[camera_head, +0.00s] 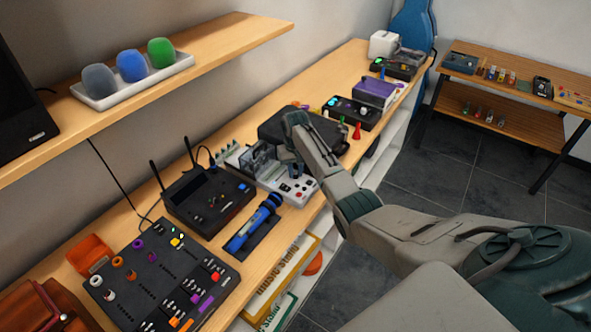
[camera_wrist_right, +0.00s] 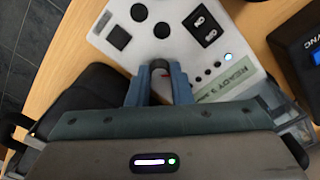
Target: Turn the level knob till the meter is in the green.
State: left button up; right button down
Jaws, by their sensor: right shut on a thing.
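A white instrument panel (camera_wrist_right: 182,48) lies under my right gripper (camera_wrist_right: 160,86) in the right wrist view. The meter's reading cannot be made out; the gripper hides much of the instrument. My left gripper is not in view.
A black case (camera_head: 322,132) lies just behind the instrument. A shelf (camera_head: 215,45) with coloured foam covers overhangs the bench at left.

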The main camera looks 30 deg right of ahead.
aim_at(296, 173)
jog(key=shift+m, duration=1.2)
jog(key=shift+r, duration=0.1)
jog(key=c, duration=1.3)
grip_release()
notch_tip(296, 173, up, 11)
jog(key=b, duration=0.3)
jog(key=shift+b, duration=0.4)
